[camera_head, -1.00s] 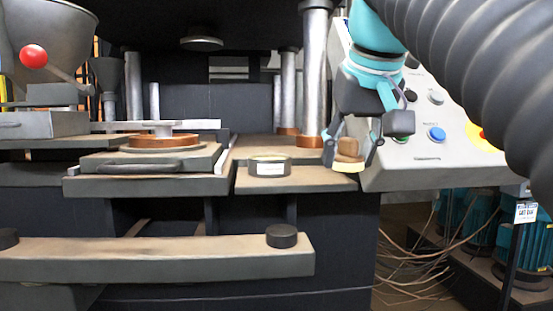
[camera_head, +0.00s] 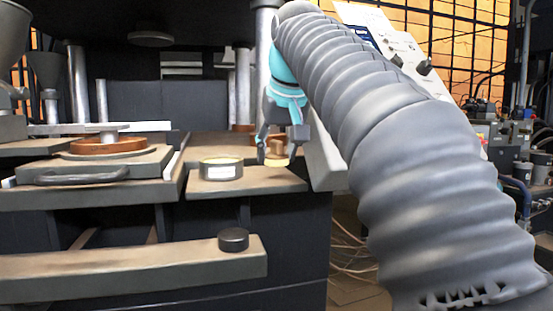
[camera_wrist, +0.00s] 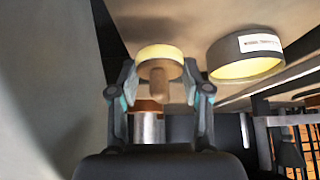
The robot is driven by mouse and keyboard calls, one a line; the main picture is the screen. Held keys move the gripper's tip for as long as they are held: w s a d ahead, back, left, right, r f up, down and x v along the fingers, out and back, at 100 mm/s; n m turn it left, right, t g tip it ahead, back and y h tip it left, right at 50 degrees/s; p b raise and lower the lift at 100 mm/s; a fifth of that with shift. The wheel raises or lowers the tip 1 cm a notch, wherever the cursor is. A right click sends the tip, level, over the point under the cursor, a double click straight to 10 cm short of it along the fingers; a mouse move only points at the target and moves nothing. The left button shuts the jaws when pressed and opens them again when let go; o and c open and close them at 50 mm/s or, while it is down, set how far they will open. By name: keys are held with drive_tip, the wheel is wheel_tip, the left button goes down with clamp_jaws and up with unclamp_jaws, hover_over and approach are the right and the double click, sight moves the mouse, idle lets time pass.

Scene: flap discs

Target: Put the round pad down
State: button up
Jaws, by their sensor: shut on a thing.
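The round pad (camera_head: 276,162) is a pale yellow disc with a brown knob-like handle. My gripper (camera_head: 276,147) is shut on that brown handle, with the yellow disc facing down over the right part of the grey-brown ledge (camera_head: 245,186). I cannot tell whether the disc touches the ledge. In the wrist view the pad (camera_wrist: 159,53) sits between the two fingers (camera_wrist: 160,92). The tin also shows in the wrist view (camera_wrist: 230,50), with a pale yellow face.
A press plate with a handle (camera_head: 82,176) and a copper-coloured ring (camera_head: 108,147) lies to the left. A lower beam (camera_head: 130,265) carries a black knob (camera_head: 233,239). Steel columns (camera_head: 243,90) stand behind, and a sloped control panel is at the right.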

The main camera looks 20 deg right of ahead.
drive_tip(key=shift+f, duration=0.95)
drive_tip(key=shift+f, duration=0.15)
drive_tip(key=o, duration=1)
drive_tip(key=shift+w+v, duration=0.2)
drive_tip(key=shift+v, duration=6.6)
drive_tip(key=shift+d, duration=0.1)
